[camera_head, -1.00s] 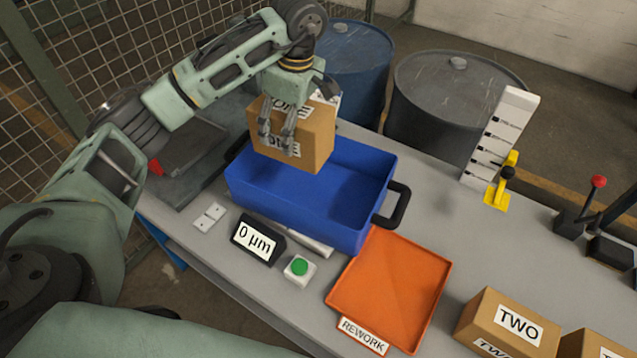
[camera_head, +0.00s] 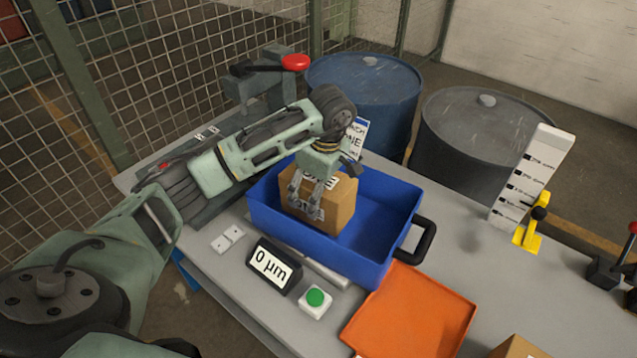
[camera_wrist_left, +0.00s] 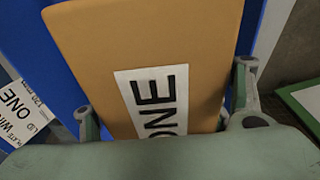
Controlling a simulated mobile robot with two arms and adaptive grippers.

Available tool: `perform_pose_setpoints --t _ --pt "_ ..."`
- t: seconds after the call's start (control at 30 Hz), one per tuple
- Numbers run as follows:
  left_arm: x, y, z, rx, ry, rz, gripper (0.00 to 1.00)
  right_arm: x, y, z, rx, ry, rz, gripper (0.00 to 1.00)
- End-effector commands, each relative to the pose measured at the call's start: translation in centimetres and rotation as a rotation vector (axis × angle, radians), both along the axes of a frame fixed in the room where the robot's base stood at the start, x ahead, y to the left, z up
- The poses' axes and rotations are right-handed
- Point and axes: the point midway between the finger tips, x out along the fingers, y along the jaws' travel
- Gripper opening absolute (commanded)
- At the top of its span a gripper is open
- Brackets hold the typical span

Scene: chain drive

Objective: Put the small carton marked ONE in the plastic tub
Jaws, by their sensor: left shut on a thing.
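The small carton marked ONE (camera_head: 338,210) is brown cardboard with white labels. It is within the blue plastic tub (camera_head: 375,262), toward the tub's left part, with its upper part above the rim. I cannot tell whether its underside touches the tub floor. My left gripper (camera_head: 305,196) is shut on the carton from above. In the left wrist view the carton (camera_wrist_left: 200,40) fills the middle between the fingers, and blue tub wall (camera_wrist_left: 30,40) shows beside it. My right gripper is not in view.
An orange tray (camera_head: 415,315) lies right of the tub. A display reading 0 µm (camera_head: 272,266) and a green button (camera_head: 316,298) stand in front. A scale stand (camera_head: 530,180) is at the right. Blue (camera_head: 365,95) and dark (camera_head: 475,140) drums stand behind the table.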

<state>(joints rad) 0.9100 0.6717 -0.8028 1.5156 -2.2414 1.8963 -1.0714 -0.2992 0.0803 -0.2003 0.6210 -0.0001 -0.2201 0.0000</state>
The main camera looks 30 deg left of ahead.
Motion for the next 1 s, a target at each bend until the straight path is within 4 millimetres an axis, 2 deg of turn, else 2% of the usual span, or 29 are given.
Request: perform_pose_setpoints --t 0.27,0.53,0.93,0.97,1.0 --pt "0.2 0.0 -1.4 -0.002 -0.006 0.001 0.07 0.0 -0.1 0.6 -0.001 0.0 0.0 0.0" --pt "0.2 0.0 -4.3 -0.003 -0.006 0.001 0.07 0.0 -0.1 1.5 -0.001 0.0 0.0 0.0" --pt "0.2 0.0 -5.0 -0.001 -0.009 0.001 0.07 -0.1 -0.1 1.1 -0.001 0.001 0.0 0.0" --pt "0.0 0.0 -5.2 0.0 -0.002 0.001 0.72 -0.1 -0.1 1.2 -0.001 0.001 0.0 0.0" --pt "0.0 0.0 -5.2 0.0 -0.002 0.001 0.76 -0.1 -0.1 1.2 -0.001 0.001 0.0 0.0"
